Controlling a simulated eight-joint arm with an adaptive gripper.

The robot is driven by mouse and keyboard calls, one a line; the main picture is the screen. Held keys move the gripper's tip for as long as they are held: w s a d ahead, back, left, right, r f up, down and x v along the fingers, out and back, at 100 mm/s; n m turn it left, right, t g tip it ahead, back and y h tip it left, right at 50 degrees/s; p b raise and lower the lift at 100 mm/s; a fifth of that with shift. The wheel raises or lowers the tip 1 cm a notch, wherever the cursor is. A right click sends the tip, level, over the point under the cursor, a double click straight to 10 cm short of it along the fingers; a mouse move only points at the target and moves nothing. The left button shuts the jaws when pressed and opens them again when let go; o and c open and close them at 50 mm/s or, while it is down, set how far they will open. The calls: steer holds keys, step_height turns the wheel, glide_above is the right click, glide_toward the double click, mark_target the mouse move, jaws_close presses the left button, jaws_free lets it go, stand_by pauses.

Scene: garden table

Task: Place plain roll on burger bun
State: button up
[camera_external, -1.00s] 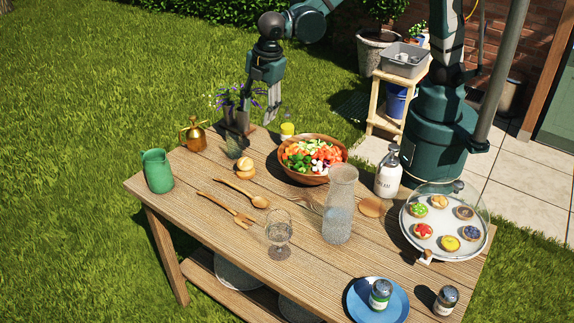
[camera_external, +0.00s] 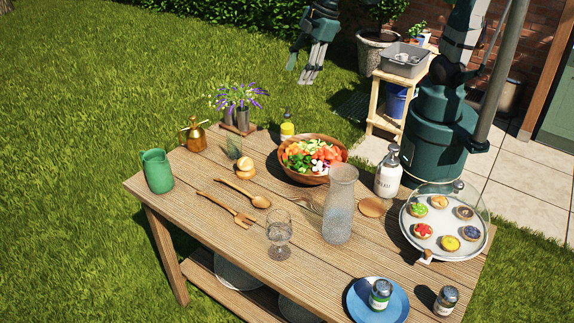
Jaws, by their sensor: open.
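A small plain roll (camera_external: 244,163) rests on top of a burger bun (camera_external: 245,174) near the far left part of the wooden table (camera_external: 185,205). They form a small upright stack, touching each other. My gripper (camera_external: 311,80) is open and empty, high up beyond the table's far edge, well apart from the stack, with its fingers pointing down.
A short glass (camera_external: 234,147) stands just behind the stack, and a wooden spoon (camera_external: 245,193) and fork (camera_external: 226,210) lie in front. A salad bowl (camera_external: 310,181), carafe (camera_external: 339,210), wine glass (camera_external: 279,232), green jug (camera_external: 157,170) and flower pots (camera_external: 242,119) also stand on the table.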

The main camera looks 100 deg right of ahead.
steer(key=s+d+m+t, duration=0.3)
steer(key=s+m, duration=0.2)
steer(key=s, duration=1.1)
steer(key=shift+s+r, duration=0.3)
steer(key=shift+r, duration=0.1)
steer(key=shift+f, duration=0.1)
steer(key=shift+f+b, duration=1)
steer(key=shift+b, duration=0.1)
